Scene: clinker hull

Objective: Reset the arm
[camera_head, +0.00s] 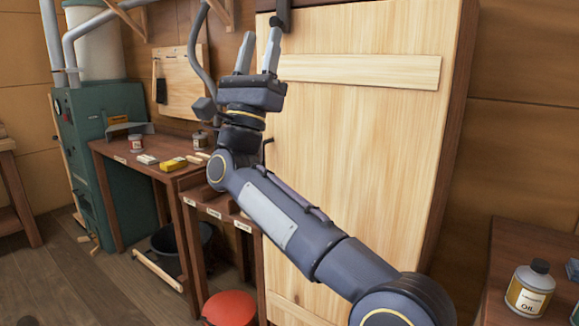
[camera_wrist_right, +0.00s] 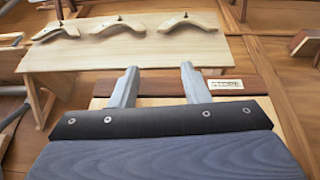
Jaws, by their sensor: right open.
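My right arm reaches up from the lower right in the head view, and my right gripper (camera_head: 258,54) is raised in front of the pale wooden cabinet door (camera_head: 370,160). Its two fingers stand apart and nothing is between them. In the right wrist view the same gripper (camera_wrist_right: 158,85) shows open and empty. Beyond its fingertips in that view is a pale board (camera_wrist_right: 110,60) with several curved wooden pieces (camera_wrist_right: 185,22) on or above it. My left gripper does not show in either view.
A red round stool (camera_head: 230,308) is below. An oil bottle (camera_head: 530,288) stands on a table at right. A label plate (camera_wrist_right: 224,84) shows in the right wrist view.

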